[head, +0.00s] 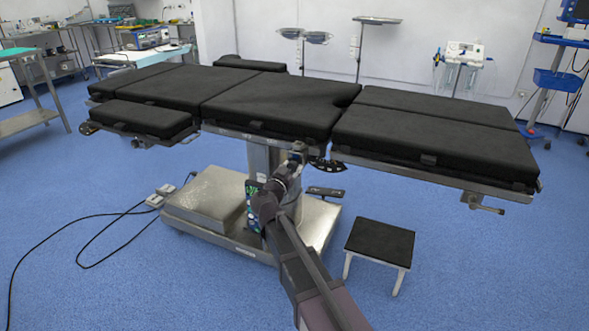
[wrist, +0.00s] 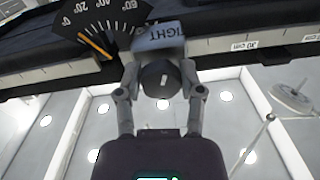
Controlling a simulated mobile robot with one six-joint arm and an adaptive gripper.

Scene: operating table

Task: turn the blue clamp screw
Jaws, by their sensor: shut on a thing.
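In the head view my gripper (head: 294,166) is under the side rail near the table's middle, and a small blue patch of the clamp (head: 297,156) shows there. My arm hides most of it. A black dial (wrist: 100,24) with degree marks and an orange pointer is at the upper left of the screw.
The operating table's black pads (head: 275,105) and side rail lie just above my gripper. The black dial (head: 328,165) sits right of it. The metal base (head: 208,200) stands below. A black-topped step stool (head: 381,240) is at the right; blue floor is free around it.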

